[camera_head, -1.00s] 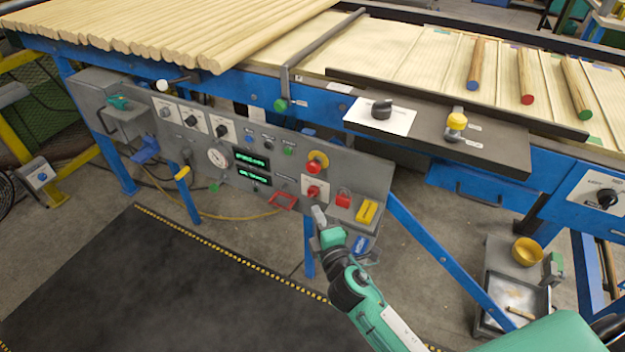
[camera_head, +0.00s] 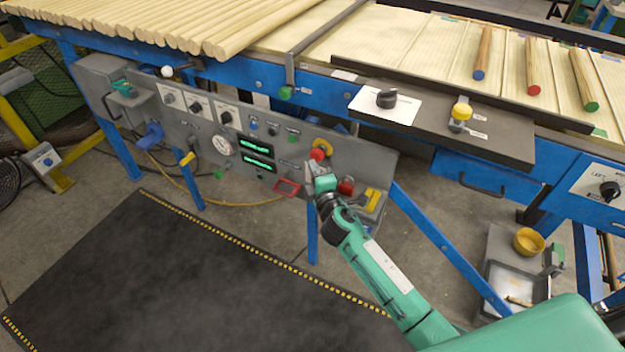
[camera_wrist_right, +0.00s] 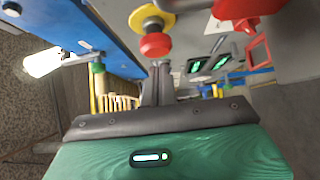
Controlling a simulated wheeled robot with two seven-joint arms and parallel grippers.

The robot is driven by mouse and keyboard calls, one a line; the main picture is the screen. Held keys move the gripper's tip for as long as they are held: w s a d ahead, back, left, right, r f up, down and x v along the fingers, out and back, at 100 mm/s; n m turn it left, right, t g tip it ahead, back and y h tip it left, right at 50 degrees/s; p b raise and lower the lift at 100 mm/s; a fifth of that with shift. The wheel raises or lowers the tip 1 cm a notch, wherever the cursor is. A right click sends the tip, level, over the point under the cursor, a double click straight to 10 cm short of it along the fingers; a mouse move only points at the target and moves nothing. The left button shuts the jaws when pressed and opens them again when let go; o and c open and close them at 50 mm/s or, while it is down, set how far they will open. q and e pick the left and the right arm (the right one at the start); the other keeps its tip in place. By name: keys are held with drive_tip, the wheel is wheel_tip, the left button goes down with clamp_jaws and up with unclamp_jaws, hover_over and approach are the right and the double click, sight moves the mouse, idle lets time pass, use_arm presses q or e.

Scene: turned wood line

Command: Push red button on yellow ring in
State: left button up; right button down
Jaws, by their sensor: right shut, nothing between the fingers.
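The red button (camera_head: 317,154) sits on a yellow ring (camera_head: 325,145) on the grey control panel (camera_head: 290,150). In the right wrist view the red button (camera_wrist_right: 155,45) and its yellow ring (camera_wrist_right: 140,18) show at the top centre, just beyond my fingertips. My right gripper (camera_head: 312,168) is shut and empty, its tips just below the button in the head view. In the wrist view the shut fingers (camera_wrist_right: 158,72) point toward the button; I cannot tell whether they touch it. My left gripper is out of view.
A red rotary switch (camera_wrist_right: 245,10) is beside the button in the wrist view. A red padlock-like block (camera_head: 346,187) and a yellow block (camera_head: 372,200) are at the panel's right end. A blue frame leg (camera_head: 430,235) slants down right. The dark floor mat (camera_head: 180,270) is clear.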

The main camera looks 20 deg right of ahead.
drive_tip(key=shift+w+d, duration=0.45)
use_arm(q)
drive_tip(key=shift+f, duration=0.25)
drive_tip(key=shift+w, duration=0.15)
